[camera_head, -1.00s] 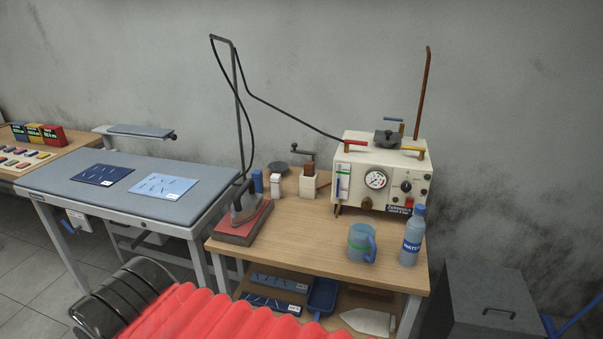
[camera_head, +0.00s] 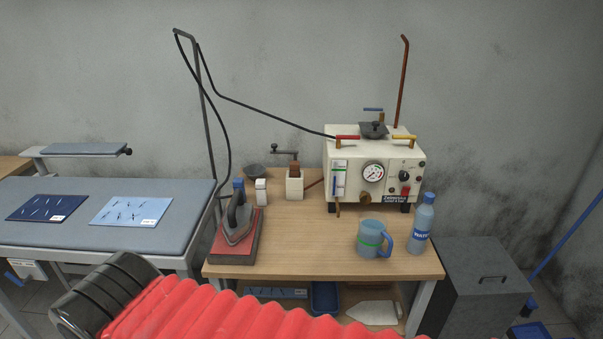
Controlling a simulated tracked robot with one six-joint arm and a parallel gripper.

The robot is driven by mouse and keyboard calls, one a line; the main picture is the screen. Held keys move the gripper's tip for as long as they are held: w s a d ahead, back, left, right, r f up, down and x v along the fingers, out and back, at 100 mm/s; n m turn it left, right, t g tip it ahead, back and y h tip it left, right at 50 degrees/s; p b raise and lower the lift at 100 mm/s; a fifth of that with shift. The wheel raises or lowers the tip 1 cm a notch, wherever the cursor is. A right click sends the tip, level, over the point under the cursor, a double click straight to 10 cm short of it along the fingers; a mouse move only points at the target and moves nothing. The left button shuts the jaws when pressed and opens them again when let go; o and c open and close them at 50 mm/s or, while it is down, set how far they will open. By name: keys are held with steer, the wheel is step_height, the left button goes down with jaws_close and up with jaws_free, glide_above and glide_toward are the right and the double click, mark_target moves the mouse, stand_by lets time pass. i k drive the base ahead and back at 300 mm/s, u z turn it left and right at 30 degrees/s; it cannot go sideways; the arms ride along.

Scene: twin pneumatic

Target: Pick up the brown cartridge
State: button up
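A small brown block (camera_head: 295,169), which looks like the brown cartridge, stands upright in the top of a white box (camera_head: 295,187) on the wooden table. Its lower part is hidden inside the box. A dark crank handle (camera_head: 286,152) shows just behind and above it. My gripper is not in view, so I cannot see whether it is open or shut.
On the wooden table (camera_head: 310,258) are an iron (camera_head: 238,219) on a red pad, a white gauge machine (camera_head: 373,166), a mug (camera_head: 370,239) and a water bottle (camera_head: 423,223). The table's middle front is clear. A grey ironing table (camera_head: 100,235) adjoins at left.

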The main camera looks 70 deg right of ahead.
mark_target(295, 166)
steer(key=z, duration=0.4)
steer(key=i, duration=0.55)
steer(key=z, duration=0.7)
steer(key=i, duration=0.4)
steer(key=z, duration=0.2)
